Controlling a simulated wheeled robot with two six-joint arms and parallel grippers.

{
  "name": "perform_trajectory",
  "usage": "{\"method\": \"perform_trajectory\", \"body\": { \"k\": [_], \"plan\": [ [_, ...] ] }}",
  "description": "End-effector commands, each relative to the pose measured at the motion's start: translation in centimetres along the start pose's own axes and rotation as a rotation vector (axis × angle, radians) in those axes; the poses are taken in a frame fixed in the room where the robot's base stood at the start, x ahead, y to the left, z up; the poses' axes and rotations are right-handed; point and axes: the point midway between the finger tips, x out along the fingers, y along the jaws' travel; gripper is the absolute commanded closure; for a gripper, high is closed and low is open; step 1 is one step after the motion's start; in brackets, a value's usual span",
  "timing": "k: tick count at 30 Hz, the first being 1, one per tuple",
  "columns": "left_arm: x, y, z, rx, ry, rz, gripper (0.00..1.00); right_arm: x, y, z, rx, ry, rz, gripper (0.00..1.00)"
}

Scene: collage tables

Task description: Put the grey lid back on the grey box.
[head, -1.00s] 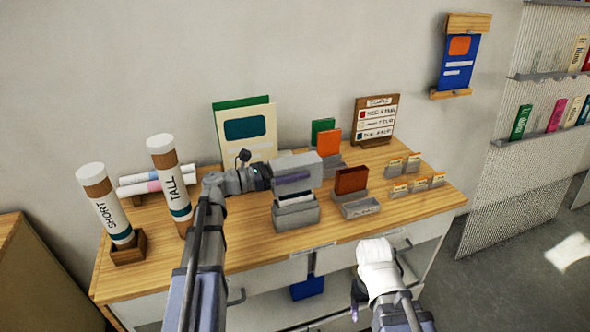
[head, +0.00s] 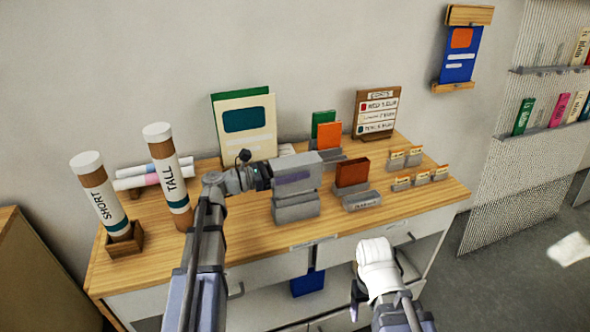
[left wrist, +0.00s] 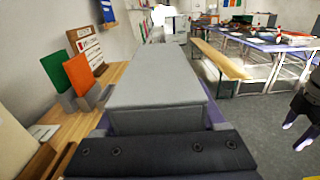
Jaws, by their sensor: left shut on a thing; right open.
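The grey lid (head: 308,162) is held in my left gripper (head: 295,176), whose purple finger lies along its near side in the head view. The lid also fills the middle of the left wrist view (left wrist: 155,90), between the fingers. The grey box (head: 297,209) stands on the wooden tabletop, directly below the lid in the picture. The lid and gripper hide the box's opening, and I cannot tell whether lid and box touch. My right gripper (head: 379,268) is open and empty in front of the table's front edge.
A grey holder with a brown card (head: 352,173) stands close to the right of the box. Small card holders (head: 415,182) are farther right. The SHORT (head: 106,196) and TALL (head: 168,180) tubes stand left. The front strip of the tabletop (head: 240,250) is clear.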

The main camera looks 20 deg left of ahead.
Motion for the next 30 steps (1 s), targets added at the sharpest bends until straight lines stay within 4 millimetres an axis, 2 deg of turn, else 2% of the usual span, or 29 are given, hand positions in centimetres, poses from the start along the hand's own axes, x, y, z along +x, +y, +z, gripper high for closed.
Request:
{"method": "perform_trajectory", "body": {
  "k": [8,30],
  "plan": [
    [0.0,0.0,-0.1,0.000,0.000,0.000,0.82,0.1,0.0,0.0,0.000,0.000,0.000,0.29],
    [0.0,0.0,-2.9,0.000,0.000,0.000,0.82,2.9,-0.3,-0.2,0.000,0.000,0.000,0.29]
  ]
}}
